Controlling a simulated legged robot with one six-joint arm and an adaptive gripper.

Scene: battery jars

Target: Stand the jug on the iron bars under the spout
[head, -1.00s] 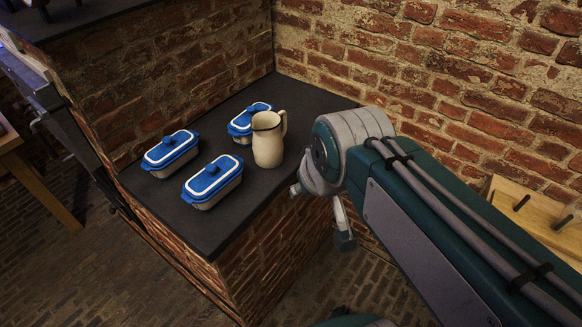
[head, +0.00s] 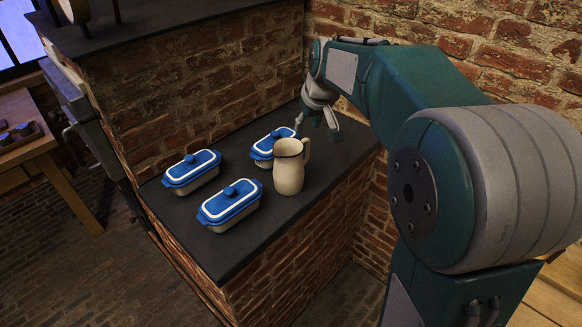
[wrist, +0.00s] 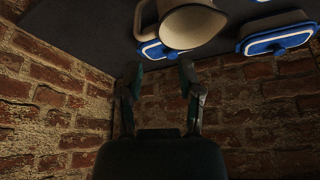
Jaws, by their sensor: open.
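The cream jug (head: 289,168) stands upright on the dark countertop (head: 190,228), its handle toward the back right. My gripper (head: 316,124) is open and empty, just behind the jug and above the counter's back corner. In the wrist view the jug (wrist: 190,27) shows at the top, its handle at its left, beyond my open fingertips (wrist: 160,70). The fingers are apart from it. I cannot make out the iron bars or the spout in these frames.
Blue-lidded dishes stand close by: one (head: 273,144) right behind the jug, one (head: 230,204) to its left, one (head: 192,172) farther left. Brick walls (head: 200,90) rise behind the counter. A higher dark ledge (head: 180,22) is at the top left, with a partly cut-off round object (head: 75,10).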

